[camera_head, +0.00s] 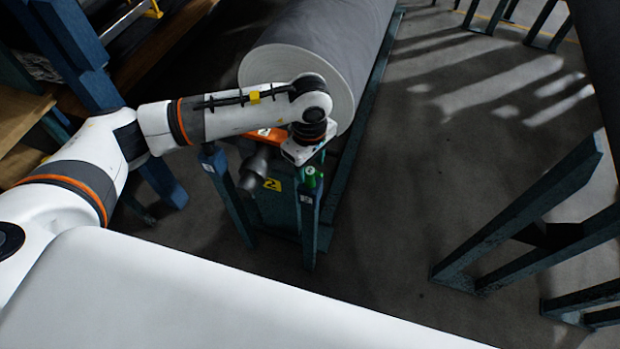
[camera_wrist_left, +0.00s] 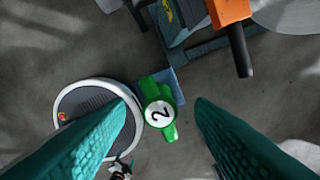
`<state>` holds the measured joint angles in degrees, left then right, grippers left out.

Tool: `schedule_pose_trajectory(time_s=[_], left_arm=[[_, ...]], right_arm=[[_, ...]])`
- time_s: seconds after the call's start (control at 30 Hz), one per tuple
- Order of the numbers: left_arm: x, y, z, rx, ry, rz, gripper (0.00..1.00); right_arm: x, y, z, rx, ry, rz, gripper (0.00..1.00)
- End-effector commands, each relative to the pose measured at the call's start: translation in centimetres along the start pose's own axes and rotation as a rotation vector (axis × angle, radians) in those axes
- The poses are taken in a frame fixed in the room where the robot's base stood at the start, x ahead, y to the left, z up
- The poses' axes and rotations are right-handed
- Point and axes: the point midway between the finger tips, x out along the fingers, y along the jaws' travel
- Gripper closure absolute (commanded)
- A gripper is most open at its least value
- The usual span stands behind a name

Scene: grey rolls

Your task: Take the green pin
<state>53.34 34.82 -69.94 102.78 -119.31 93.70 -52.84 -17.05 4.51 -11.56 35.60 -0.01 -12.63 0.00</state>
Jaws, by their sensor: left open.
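The green pin (camera_head: 311,176) sits at the top of a narrow blue post (camera_head: 308,225) in the head view, just below my left wrist. In the left wrist view the green pin (camera_wrist_left: 168,131) shows a round white face marked "2". It lies between the two teal fingers of my left gripper (camera_wrist_left: 163,105), nearer the left finger in the picture. The fingers are spread wide, and I see no grip on the pin. The distance from fingertips to pin is hard to judge. In the head view the wrist hides most of this gripper. My right gripper does not show.
A large grey roll (camera_head: 318,45) lies behind the wrist. An orange part (camera_head: 268,136) and a dark grey cylinder (camera_head: 253,170) are close left of the pin. Blue frame legs (camera_head: 520,212) stand at the right. Open floor (camera_head: 410,205) lies between.

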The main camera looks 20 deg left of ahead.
Motion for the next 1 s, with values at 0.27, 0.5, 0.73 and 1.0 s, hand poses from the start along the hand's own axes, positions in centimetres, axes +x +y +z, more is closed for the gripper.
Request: schedule_pose_trajectory(time_s=[0.27, 0.5, 0.73, 1.0], left_arm=[[2.9, 0.1, -0.2, -0.001, 0.000, 0.001, 0.51], [2.8, 0.1, -0.2, -0.001, 0.000, 0.000, 0.69], [2.7, 0.1, -0.2, -0.001, 0.000, 0.000, 0.99], [2.2, 0.0, -0.2, -0.001, 0.000, -0.001, 1.00]], right_arm=[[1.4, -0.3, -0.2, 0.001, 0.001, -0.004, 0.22], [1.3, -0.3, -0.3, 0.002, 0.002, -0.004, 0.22], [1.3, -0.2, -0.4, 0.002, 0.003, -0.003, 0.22], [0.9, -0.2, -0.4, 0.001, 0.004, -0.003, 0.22]])
